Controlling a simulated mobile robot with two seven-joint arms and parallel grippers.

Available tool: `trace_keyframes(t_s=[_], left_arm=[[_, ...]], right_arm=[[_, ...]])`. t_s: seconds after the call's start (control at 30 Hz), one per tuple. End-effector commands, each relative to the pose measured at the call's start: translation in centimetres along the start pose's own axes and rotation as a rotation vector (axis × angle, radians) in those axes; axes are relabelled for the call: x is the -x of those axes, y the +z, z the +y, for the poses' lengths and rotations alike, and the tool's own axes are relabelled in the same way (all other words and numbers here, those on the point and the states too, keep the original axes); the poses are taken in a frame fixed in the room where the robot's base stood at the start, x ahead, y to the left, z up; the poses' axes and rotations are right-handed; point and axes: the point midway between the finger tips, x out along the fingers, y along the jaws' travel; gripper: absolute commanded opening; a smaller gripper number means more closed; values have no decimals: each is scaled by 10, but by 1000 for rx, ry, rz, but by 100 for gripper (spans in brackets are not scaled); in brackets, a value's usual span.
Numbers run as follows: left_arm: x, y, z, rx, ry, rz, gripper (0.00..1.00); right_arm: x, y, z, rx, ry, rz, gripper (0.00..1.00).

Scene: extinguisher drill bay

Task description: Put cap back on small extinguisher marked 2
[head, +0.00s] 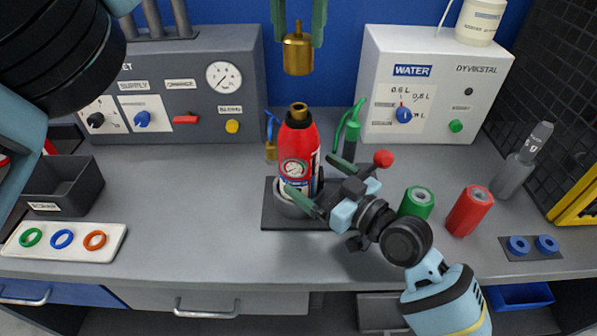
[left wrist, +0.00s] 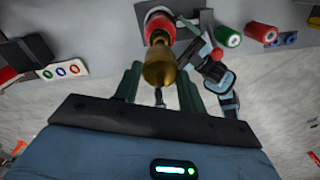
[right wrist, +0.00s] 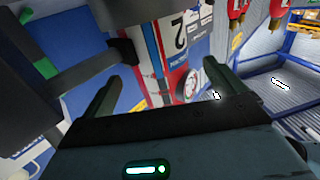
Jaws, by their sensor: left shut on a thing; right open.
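The small red extinguisher (head: 297,150) stands upright in a round holder on a dark base plate (head: 270,220), its brass neck open at the top. The mark 2 shows on its label in the right wrist view (right wrist: 181,37). My left gripper (head: 298,40) is shut on the brass cap (head: 298,56), held above the neck with a clear gap. The cap also shows in the left wrist view (left wrist: 160,70), with the red extinguisher behind it. My right gripper (head: 322,182) is open, low at the extinguisher's front right; whether its fingers touch the body is unclear.
A gauge panel (head: 190,85) and a white WATER panel (head: 435,85) stand behind. Green (head: 416,203) and red (head: 469,210) cylinders and a grey bottle (head: 520,165) stand right. A ring tray (head: 65,239) and dark bin (head: 62,187) are left. The bench left of the base is clear.

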Motion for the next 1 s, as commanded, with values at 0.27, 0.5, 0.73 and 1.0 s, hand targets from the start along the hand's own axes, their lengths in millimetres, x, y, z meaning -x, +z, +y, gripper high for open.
trace_keyframes(t_s=[0.27, 0.5, 0.73, 1.0], left_arm=[[1, 0, 0, 0, 0, -1, 12], [1, 0, 0, 0, 0, -1, 12], [1, 0, 0, 0, 0, -1, 12], [1, 0, 0, 0, 0, -1, 12]], right_arm=[[-40, 0, 1, 0, 1, 0, 96], [-53, 0, 0, 1, 1, 0, 96], [-53, 0, 0, 1, 1, -1, 96], [-53, 0, 0, 1, 1, -1, 68]])
